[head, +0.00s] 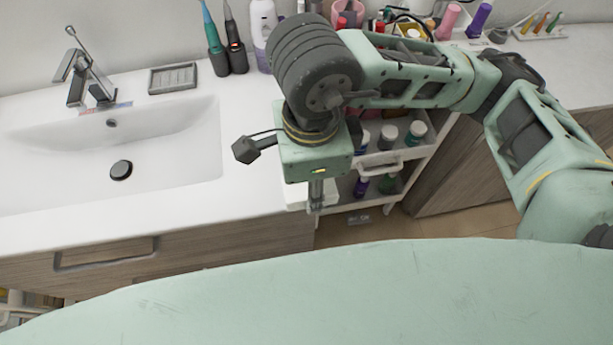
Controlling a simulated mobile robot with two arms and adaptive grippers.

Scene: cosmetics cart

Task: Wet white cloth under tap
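The metal tap (90,75) stands at the back of the white sink (60,165) on the left. The basin shows a dark round drain plug (121,170) and no water. My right arm comes in from the right. Its gripper (316,207) points down at the counter's front right corner, beside the cart. The fingers are seen from above and mostly hidden by my wrist, so their opening does not show. A small white patch borders the fingers on the left; I cannot tell whether it is the cloth or the counter edge. My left gripper is out of view.
A cart (392,165) with bottles on its shelves stands right of the counter, partly behind my arm. A soap dish (173,78), two electric toothbrushes (225,50) and a white bottle (262,30) stand along the back. The counter between sink and arm is clear.

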